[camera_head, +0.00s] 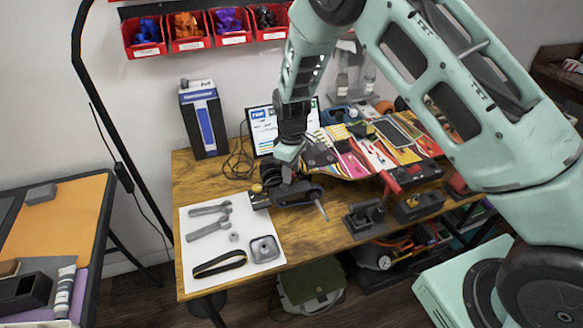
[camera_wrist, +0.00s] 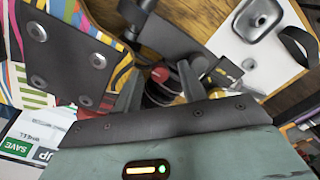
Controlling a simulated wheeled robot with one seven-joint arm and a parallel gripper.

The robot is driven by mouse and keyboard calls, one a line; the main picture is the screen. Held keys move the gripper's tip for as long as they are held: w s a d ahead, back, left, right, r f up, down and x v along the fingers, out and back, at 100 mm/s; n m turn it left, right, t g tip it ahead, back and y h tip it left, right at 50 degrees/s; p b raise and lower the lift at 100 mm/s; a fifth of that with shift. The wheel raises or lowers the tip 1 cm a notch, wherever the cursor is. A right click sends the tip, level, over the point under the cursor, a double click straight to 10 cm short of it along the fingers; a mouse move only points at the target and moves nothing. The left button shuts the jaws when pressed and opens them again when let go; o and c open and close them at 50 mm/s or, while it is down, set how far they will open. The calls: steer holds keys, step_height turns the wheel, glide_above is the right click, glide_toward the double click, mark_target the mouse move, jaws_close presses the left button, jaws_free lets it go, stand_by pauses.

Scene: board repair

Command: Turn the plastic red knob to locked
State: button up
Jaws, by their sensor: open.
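The red knob (camera_wrist: 161,75) shows in the wrist view, on a dark device near the middle of the picture. My gripper (camera_wrist: 158,80) is open, with one finger on each side of the knob. The knob appears between the fingers, but I cannot tell whether they touch it. In the head view my gripper (camera_head: 287,172) points down over a dark device (camera_head: 292,194) at the left part of the wooden table. The knob is hidden there behind my gripper. I cannot read any lock marking.
A colourful skateboard deck (camera_head: 372,148) lies close on the right. A white sheet (camera_head: 205,262) with wrenches and a belt is at the front left. Black tool holders (camera_head: 365,217) stand on the right. A monitor (camera_head: 263,131) stands behind my gripper.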

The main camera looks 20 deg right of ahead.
jaws_close()
steer(key=shift+m, duration=0.3)
steer(key=m, duration=0.3)
steer(key=shift+m, duration=0.3)
steer(key=m, duration=0.4)
steer(key=shift+m, duration=0.3)
steer(key=m, duration=0.4)
steer(key=shift+r+m, duration=0.1)
steer(key=shift+m, duration=0.2)
steer(key=shift+m+p, duration=0.3)
steer(key=shift+m, duration=1.9)
